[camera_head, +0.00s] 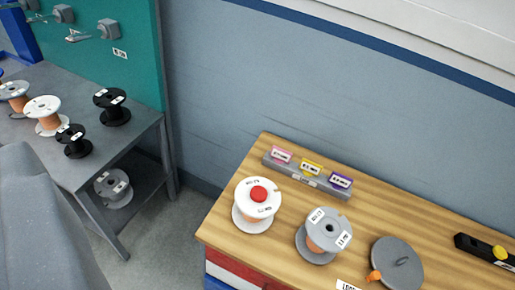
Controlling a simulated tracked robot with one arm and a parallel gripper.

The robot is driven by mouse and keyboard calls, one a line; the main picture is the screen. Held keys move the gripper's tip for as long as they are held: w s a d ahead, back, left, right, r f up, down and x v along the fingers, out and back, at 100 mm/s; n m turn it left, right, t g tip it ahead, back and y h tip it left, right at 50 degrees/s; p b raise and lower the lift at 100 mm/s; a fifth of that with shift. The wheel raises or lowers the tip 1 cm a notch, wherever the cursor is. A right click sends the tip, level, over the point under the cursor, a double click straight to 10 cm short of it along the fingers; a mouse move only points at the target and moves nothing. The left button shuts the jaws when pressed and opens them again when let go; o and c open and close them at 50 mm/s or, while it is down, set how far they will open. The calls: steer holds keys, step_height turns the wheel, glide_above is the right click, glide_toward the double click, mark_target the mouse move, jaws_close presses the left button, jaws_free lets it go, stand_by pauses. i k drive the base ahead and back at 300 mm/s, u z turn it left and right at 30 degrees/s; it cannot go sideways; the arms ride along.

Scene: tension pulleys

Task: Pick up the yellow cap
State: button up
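A yellow piece (312,168) with a small label sits in the middle of a grey holder (268,163) on the wooden bench top, between a pink piece (281,155) and a purple piece (340,181). It looks like the yellow cap, but it is too small to make out its shape or read its label. A round red cap (258,194) sits on the white spool (250,222) in front of the holder. No fingers of my gripper show in this view.
A grey spool (323,233), a grey disc with a hook (398,262) and a black bar with a yellow spot (480,247) stand on the wooden bench (225,230). A wall stands behind. A grey table (85,170) with several spools is at left. A grey shape fills the lower left.

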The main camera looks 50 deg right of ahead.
mark_target(498, 251)
steer(key=z, duration=3.2)
steer(key=k, duration=0.9)
steer(key=i, duration=0.9)
steer(key=u, duration=0.05)
